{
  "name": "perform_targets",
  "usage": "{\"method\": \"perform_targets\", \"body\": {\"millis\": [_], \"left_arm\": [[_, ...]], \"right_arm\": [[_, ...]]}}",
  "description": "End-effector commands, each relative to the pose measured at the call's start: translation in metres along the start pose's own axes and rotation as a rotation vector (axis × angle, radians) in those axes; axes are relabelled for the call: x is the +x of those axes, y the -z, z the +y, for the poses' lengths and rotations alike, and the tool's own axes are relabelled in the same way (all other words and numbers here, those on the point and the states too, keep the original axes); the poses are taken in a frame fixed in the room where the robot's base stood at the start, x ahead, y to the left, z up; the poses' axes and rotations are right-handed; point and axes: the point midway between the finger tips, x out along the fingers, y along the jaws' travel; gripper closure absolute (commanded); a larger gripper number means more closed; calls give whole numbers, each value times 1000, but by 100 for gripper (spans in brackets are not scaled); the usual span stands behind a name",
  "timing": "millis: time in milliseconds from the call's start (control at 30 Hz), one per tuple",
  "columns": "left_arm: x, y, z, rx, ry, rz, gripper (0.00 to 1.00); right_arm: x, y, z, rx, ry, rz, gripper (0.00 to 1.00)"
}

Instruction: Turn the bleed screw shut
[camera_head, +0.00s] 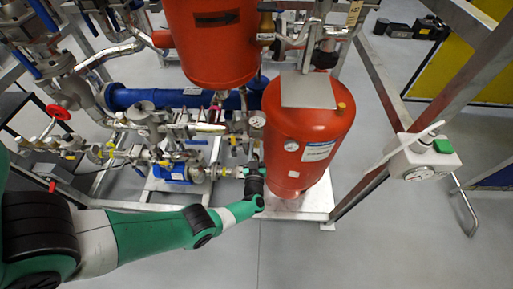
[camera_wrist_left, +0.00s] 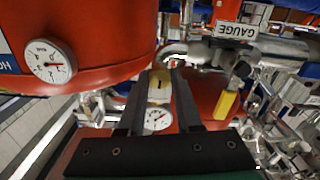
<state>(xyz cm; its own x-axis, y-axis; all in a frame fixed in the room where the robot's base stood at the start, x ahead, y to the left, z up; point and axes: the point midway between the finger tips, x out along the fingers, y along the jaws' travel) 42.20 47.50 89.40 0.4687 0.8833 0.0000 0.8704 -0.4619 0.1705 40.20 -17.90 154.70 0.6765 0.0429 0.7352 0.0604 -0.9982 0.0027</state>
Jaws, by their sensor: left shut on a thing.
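My left gripper (camera_head: 254,166) reaches in from the left to the pipework just left of the lower red tank (camera_head: 308,130). In the left wrist view its two dark fingers (camera_wrist_left: 161,80) are closed on a small pale brass piece (camera_wrist_left: 159,88) with a dark slot, which I take to be the bleed screw. A round white gauge (camera_wrist_left: 158,120) shows between the fingers, below that piece. In the head view the screw is hidden behind the gripper. The screw's exact turn cannot be read. My right gripper is not in view.
A second red tank (camera_head: 211,42) stands above left. Dense pipes and valves, with a red handwheel (camera_head: 59,112), fill the left. A yellow handle (camera_wrist_left: 227,105) is close right of the fingers in the wrist view. Grey floor (camera_head: 330,250) is clear in front.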

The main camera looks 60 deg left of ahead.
Motion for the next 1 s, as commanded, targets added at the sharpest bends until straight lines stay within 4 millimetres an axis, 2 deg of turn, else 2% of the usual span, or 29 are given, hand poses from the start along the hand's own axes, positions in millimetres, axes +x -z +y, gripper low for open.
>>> {"method": "perform_targets", "body": {"millis": [133,167,300,333,667,767,1000], "left_arm": [[0,1,0,0,0,2,100],[0,1,0,-1,0,2,65],[0,1,0,-1,0,2,40],[0,1,0,-1,0,1,37],[-4,1,0,-1,-1,-1,37],[-16,3,2,-1,-4,-1,37],[-72,3,2,-1,-7,-2,37]], "right_arm": [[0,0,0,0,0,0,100],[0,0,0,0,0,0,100],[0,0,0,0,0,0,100],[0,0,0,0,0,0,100],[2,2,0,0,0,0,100],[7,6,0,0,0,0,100],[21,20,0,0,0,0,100]]}}
